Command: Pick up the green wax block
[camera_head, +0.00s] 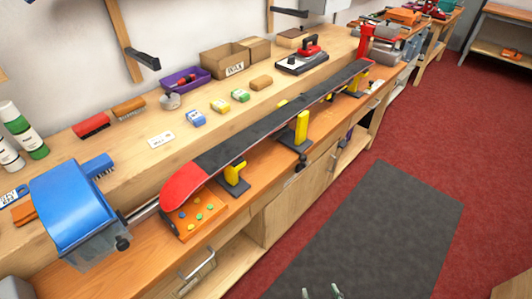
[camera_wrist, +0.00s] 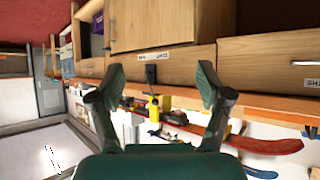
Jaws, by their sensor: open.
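The green wax block (camera_head: 241,95) is a small labelled piece on the wooden bench top, in the middle of the head view. It sits in a loose row with a yellow block (camera_head: 220,105) and a blue block (camera_head: 197,117). My gripper (camera_head: 321,292) shows only as fingertips at the bottom edge of the head view, over the floor mat and far from the blocks. In the wrist view my gripper (camera_wrist: 161,85) has its fingers spread wide with nothing between them. No wax block can be made out in the wrist view.
A long black and red board (camera_head: 270,125) on yellow-topped supports lies along the bench front, before the blocks. The dark floor mat (camera_head: 375,235) is clear.

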